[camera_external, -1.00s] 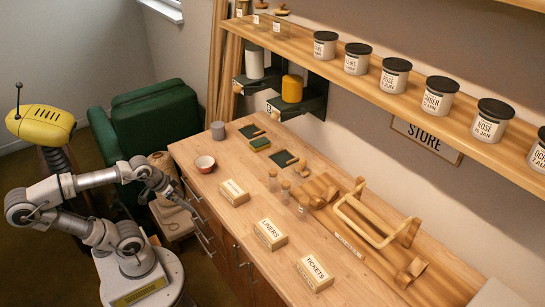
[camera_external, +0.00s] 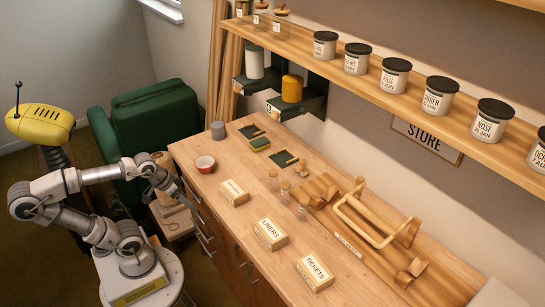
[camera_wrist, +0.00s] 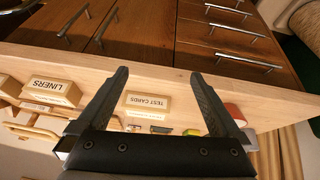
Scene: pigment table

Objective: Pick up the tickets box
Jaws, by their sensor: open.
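The tickets box (camera_external: 315,273) is a small cream box labelled TICKETS. It rests on the near right part of the wooden counter in the external view. The liners box (camera_external: 270,234) and a third cream box (camera_external: 234,192) sit left of it. The wrist view shows the liners box (camera_wrist: 52,91), the test cards box (camera_wrist: 148,102) and part of another box at the left edge, its label unreadable. My gripper (camera_wrist: 158,75) is open and empty, with the counter edge and test cards box beyond its fingers. In the external view it is left of the counter, far from the tickets box.
The counter front has drawers with bar handles (camera_wrist: 239,32). A shelf of jars (camera_external: 437,97) hangs above. A green armchair (camera_external: 150,120) is behind my arm.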

